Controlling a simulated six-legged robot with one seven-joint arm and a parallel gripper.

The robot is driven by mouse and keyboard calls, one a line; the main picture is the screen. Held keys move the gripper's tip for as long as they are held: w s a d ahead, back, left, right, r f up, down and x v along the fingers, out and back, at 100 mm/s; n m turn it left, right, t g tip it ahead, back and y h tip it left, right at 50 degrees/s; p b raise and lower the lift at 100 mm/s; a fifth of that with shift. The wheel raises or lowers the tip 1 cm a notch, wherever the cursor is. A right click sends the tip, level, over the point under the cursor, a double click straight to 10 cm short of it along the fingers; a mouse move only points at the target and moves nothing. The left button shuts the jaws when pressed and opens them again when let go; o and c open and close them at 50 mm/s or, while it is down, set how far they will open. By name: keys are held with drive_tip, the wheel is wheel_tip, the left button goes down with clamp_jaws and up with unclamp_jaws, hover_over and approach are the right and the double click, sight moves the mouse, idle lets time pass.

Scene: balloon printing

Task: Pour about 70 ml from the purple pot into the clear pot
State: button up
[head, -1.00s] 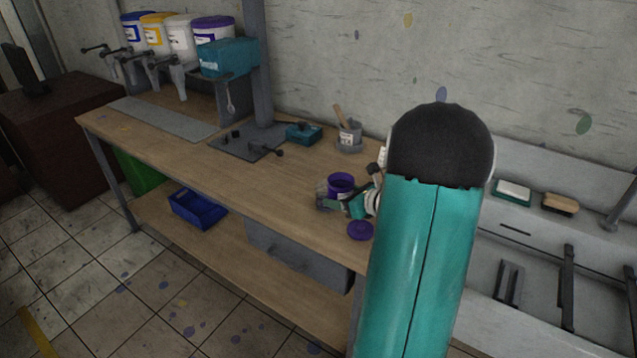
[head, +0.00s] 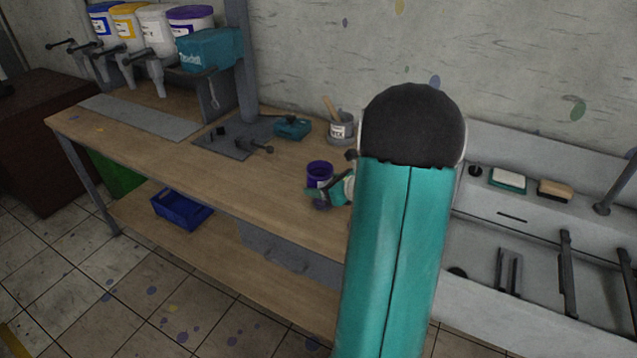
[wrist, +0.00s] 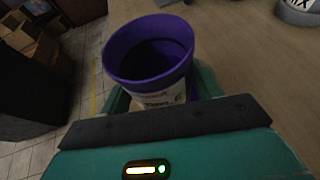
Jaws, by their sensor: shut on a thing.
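My gripper (head: 322,194) is shut on the purple pot (head: 319,172) and holds it over the workbench, its open mouth facing up. In the wrist view the purple pot (wrist: 150,58) stands between the jaws, with a purple rim, a dark inside and a white label below. How much is in it I cannot tell. A bit of purple also shows just right of the pot, and I cannot tell what it is. I cannot make out the clear pot in either current view. My arm covers part of the bench.
A grey cup of sticks (head: 341,128) and a teal box (head: 292,128) stand behind on the workbench (head: 180,160). Dispenser buckets (head: 158,28) stand at the back left. A sink (head: 490,235) is at the right. The bench's left-middle is bare.

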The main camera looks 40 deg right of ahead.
drive_tip(key=shift+w+a, duration=0.1)
drive_tip(key=shift+w, duration=0.25)
drive_tip(key=shift+s+a+r+m+g+y, duration=0.2)
drive_tip(key=shift+s+r+m+g+y, duration=0.15)
drive_tip(key=shift+s, duration=0.2)
drive_tip(key=shift+w+a+m, duration=0.15)
drive_tip(key=shift+w+m, duration=0.05)
drive_tip(key=shift+m, duration=0.05)
drive_tip(key=shift+s+a+r+m+g+y, duration=0.25)
drive_tip(key=shift+s+m+g+y, duration=0.1)
drive_tip(key=shift+m+y, duration=0.2)
drive_tip(key=shift+w, duration=0.2)
drive_tip(key=shift+a, duration=0.1)
drive_tip(key=shift+w+m, duration=0.1)
drive_tip(key=shift+m, duration=0.15)
drive_tip(key=shift+y, duration=0.3)
